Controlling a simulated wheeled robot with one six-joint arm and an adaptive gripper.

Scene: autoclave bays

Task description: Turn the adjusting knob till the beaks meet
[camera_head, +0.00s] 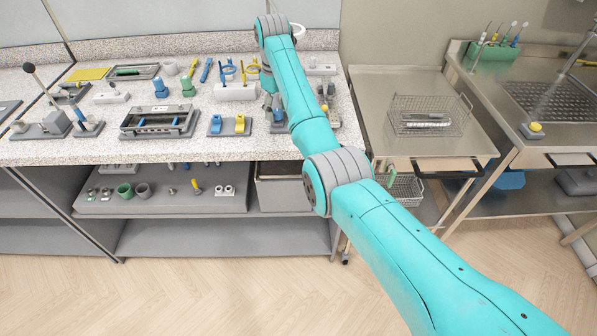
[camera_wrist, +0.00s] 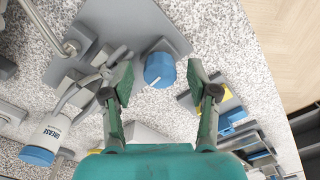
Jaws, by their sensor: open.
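In the wrist view a blue knob (camera_wrist: 160,70) with a white line on its face sits on a grey base plate (camera_wrist: 132,25). A grey plier-like tool (camera_wrist: 88,88) lies left of the knob, partly hidden behind my left finger. I cannot tell whether its beaks touch. My gripper (camera_wrist: 159,80) is open, with one finger on each side of the knob and visible gaps between; it holds nothing. In the head view my arm hides most of the fixture and my gripper.
A white bottle (camera_wrist: 48,135) marked GREASE with a blue cap lies at the left of the wrist view. A yellow block (camera_head: 240,124) on a grey stand is left of my arm. The speckled bench (camera_head: 60,150) is crowded; a steel table (camera_head: 380,90) stands right.

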